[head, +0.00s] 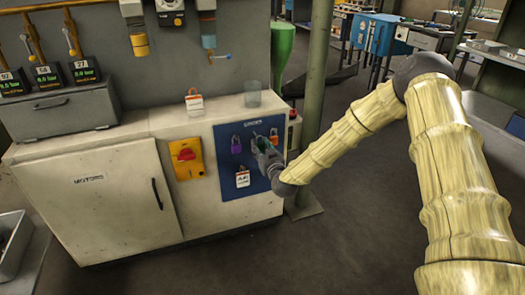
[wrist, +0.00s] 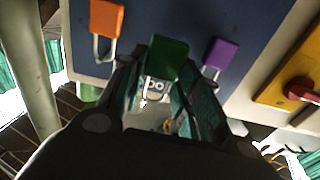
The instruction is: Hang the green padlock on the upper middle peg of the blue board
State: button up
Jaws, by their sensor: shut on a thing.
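The blue board (head: 226,169) is on the right front of the pale cabinet; it fills the top of the wrist view (wrist: 190,15). My gripper (head: 262,145) is in front of its upper middle. In the wrist view, my gripper (wrist: 157,90) is shut on the green padlock (wrist: 168,57), whose shackle points down in that picture. A purple padlock (head: 236,144) hangs left of my gripper and an orange padlock (head: 274,136) right of it. Their sides swap in the wrist view. The upper middle peg is hidden, so I cannot tell whether the shackle touches it.
A white tag (head: 243,179) hangs low on the board. A yellow panel with a red switch (head: 186,156) is left of it. A tagged item (head: 194,103) and a clear cup (head: 252,94) stand on the cabinet top. A green post (head: 313,95) rises close on the right.

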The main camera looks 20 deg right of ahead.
jog(key=shift+w+f+b, duration=0.2)
jog(key=shift+w+b, duration=0.7)
jog(key=shift+w, duration=1)
jog(key=shift+w+a+f, duration=0.1)
jog(key=shift+w+f, duration=0.2)
jog(key=shift+w, duration=0.3)
jog(key=o, duration=1.1)
